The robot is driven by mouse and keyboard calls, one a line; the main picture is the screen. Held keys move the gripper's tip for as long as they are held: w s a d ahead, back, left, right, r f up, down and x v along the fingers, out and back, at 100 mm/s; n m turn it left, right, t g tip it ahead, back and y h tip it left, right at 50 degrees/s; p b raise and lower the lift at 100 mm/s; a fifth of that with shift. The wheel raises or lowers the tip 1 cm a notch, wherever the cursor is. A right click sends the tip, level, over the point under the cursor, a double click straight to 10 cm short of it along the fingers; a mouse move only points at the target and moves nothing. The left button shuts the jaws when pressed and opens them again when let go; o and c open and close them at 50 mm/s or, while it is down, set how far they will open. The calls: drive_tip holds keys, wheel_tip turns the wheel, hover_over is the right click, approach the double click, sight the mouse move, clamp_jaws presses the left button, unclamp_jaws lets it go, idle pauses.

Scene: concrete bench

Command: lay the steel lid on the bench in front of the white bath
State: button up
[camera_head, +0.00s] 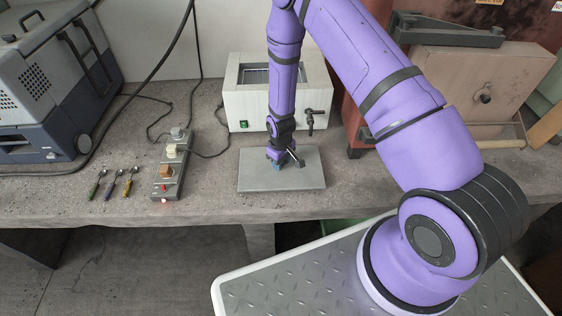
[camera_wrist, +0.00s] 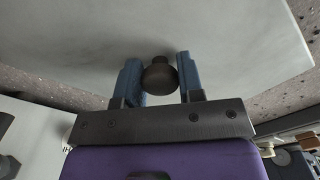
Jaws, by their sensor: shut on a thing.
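The steel lid (camera_head: 311,174) is a flat grey rectangular plate on the bench side in front of the white bath (camera_head: 243,105). It lies level at or just above the bench top; I cannot tell whether it touches. My gripper (camera_head: 277,162) points down over the lid's middle. In the wrist view my gripper (camera_wrist: 158,68) has its two blue fingers on either side of the lid's dark round knob (camera_wrist: 160,78), shut on it. The lid (camera_wrist: 80,50) fills most of that view. The bath's top opening is uncovered.
A blue-grey case (camera_head: 50,85) stands far left. A brown box (camera_head: 480,90) stands at right. The bench front edge is close to the lid.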

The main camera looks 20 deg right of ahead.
drive_tip(key=o, duration=1.1)
drive_tip(key=shift+c, duration=0.2)
drive_tip(key=s+d+r+m+t, duration=0.1)
drive_tip(key=s+r, duration=0.1)
drive_tip(key=r, duration=1.2)
drive_tip(key=s+d+r+m+t, duration=0.1)
drive_tip(key=s+r, duration=0.1)
drive_tip(key=r, duration=1.1)
drive_tip(key=s+d+r, duration=0.2)
drive_tip(key=r, duration=1.2)
drive_tip(key=s+d+r+m+t, duration=0.1)
drive_tip(key=s+r, duration=0.7)
drive_tip(key=s, duration=0.3)
drive_tip(key=s+d+r+m+t, duration=0.1)
drive_tip(key=s+r+m+t, duration=0.1)
drive_tip(key=s+r, duration=0.6)
drive_tip(key=s, duration=0.4)
drive_tip(key=shift+s+d, duration=0.25)
drive_tip(key=shift+d, duration=0.05)
